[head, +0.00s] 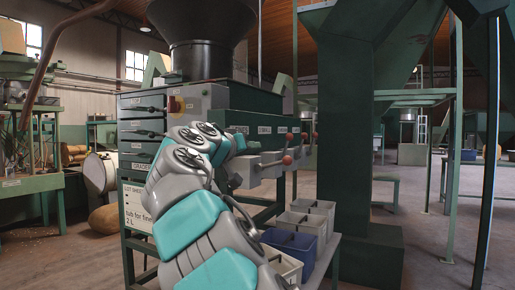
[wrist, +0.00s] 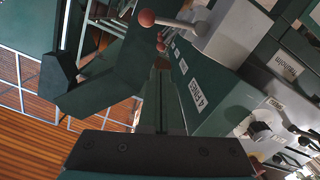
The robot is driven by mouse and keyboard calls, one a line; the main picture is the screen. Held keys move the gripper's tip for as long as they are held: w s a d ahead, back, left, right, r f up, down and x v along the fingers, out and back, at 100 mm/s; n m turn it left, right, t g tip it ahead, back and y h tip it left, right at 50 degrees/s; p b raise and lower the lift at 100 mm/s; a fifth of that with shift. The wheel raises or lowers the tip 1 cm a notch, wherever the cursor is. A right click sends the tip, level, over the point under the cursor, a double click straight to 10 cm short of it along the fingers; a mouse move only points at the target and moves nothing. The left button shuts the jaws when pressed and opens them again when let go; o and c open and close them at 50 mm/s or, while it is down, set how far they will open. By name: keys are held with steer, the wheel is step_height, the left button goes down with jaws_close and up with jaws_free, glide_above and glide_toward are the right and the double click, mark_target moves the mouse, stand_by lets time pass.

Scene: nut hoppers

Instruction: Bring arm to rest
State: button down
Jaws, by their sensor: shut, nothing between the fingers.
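My gripper (wrist: 161,80) shows in the wrist view with its dark fingers together and nothing between them. Its dark mount bar crosses the bottom of that view. In the head view my grey and teal arm rises from the bottom and bends over in front of the green grading machine (head: 262,128). The arm's far end is near the machine's red-knobbed levers, and its fingers are hard to make out there. In the wrist view the machine's green side with white labels (wrist: 205,97) is right of the fingers, and a lever with a reddish knob (wrist: 147,18) is beyond them.
Grey and blue bins (head: 298,241) stand on a low stand right of my arm. A thick green column (head: 345,130) stands behind them. A label sheet (head: 134,208) hangs on the machine's left. Open floor (head: 440,240) lies at the right.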

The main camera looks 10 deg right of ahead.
steer(key=shift+s+a, duration=0.15)
steer(key=shift+s, duration=0.2)
